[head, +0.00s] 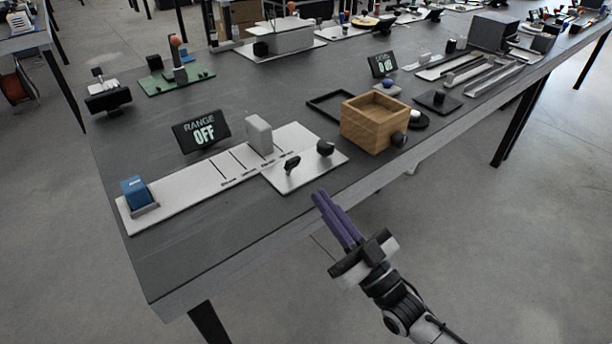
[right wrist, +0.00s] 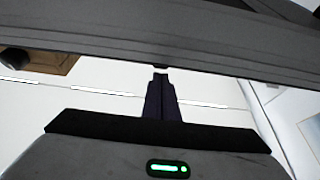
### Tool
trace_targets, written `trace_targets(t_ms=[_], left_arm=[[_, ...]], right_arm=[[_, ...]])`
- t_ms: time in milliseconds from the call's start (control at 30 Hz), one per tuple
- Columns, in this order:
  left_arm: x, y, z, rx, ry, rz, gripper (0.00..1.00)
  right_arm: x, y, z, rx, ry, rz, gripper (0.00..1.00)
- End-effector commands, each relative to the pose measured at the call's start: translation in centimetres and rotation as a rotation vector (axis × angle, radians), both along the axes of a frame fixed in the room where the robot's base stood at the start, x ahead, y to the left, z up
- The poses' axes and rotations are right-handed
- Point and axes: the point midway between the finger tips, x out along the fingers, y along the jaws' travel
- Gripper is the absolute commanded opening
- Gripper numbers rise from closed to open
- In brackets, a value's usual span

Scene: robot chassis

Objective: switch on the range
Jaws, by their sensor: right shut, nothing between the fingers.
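A black display (head: 201,130) reading "RANGE OFF" stands on the table behind a long white panel (head: 190,185). A small white plate (head: 310,176) joins the panel's right end and carries a black lever-like knob (head: 292,164) and a round black knob (head: 325,148). A blue block (head: 137,192) sits in a grey holder at the panel's left end. A light grey upright block (head: 258,134) stands near its right end. My right gripper (head: 322,199) has purple fingers, is shut and empty, and is off the table's front edge, touching nothing. In the right wrist view the fingers (right wrist: 160,98) are together. My left gripper is not in view.
A wooden box (head: 374,122) with a black knob is right of the plate, beside a black frame (head: 330,104). The table's front edge (head: 240,249) lies between my right gripper and the panel. More devices fill the back and right; the front left tabletop is clear.

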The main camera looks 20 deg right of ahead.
Motion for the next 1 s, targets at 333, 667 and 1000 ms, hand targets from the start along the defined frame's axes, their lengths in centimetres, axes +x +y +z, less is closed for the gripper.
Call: trace_targets(t_ms=[333, 667, 1000], left_arm=[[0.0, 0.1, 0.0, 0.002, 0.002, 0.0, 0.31], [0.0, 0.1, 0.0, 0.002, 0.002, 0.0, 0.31], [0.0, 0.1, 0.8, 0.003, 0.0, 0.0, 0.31]], right_arm=[[5.0, 1.8, 2.4, 0.0, 0.0, 0.0, 0.0], [5.8, 2.1, 2.7, 0.0, 0.0, 0.0, 0.0], [5.8, 2.0, 3.1, -0.005, 0.013, -0.002, 0.0]])
